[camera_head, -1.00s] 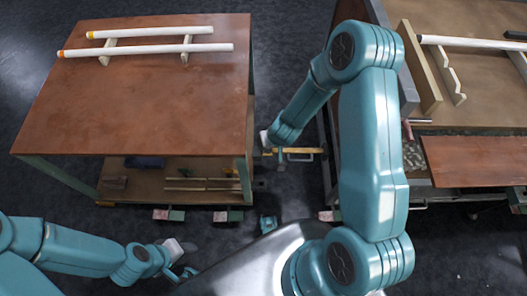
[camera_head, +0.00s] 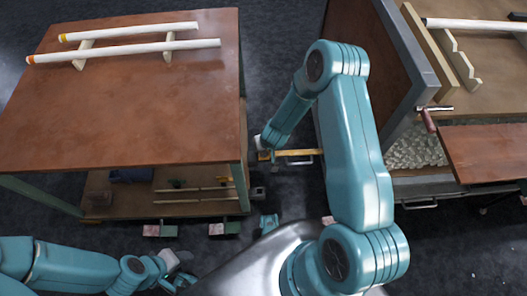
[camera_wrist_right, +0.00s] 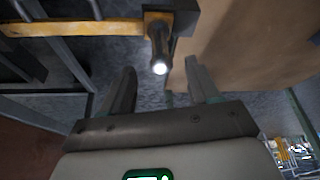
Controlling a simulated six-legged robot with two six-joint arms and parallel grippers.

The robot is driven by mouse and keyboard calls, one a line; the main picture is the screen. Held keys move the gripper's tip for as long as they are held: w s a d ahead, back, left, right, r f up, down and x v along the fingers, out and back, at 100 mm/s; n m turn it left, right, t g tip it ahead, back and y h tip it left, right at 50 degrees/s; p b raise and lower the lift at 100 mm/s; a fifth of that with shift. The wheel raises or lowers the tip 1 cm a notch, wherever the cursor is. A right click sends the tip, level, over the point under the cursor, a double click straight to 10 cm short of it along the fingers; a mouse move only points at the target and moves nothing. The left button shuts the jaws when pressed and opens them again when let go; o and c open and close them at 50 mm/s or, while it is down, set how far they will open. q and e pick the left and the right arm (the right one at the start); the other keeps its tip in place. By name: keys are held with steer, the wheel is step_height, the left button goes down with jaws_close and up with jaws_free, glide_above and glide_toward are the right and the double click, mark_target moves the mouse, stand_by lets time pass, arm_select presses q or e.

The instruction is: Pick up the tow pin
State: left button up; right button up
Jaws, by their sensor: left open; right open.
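A dark upright pin with a bright round end, which looks like the tow pin (camera_wrist_right: 160,58), sits at the end of a yellow bar (camera_wrist_right: 70,28) in the right wrist view. The yellow bar also shows in the head view (camera_head: 298,153), low between the trolley and the bench. My right gripper (camera_wrist_right: 160,80) is open, its two fingers pointing toward the pin with a gap on either side in the picture. Whether they touch it I cannot tell. My left gripper (camera_head: 180,277) is open and empty at the lower left.
A brown-topped trolley (camera_head: 130,115) stands at the left, with two white tubes (camera_head: 130,50) on wooden supports. A bench with a brown panel (camera_head: 490,155), gravel tray (camera_head: 415,150) and red-handled bar (camera_head: 428,118) stands at the right. Dark floor lies between them.

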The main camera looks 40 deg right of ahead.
steer(key=b+x, duration=0.1)
steer(key=x, duration=0.3)
steer(key=shift+w+f+b, duration=0.1)
steer(key=shift+f+b, duration=0.2)
steer(key=shift+b, duration=0.1)
jaws_close()
steer(key=shift+r, duration=0.15)
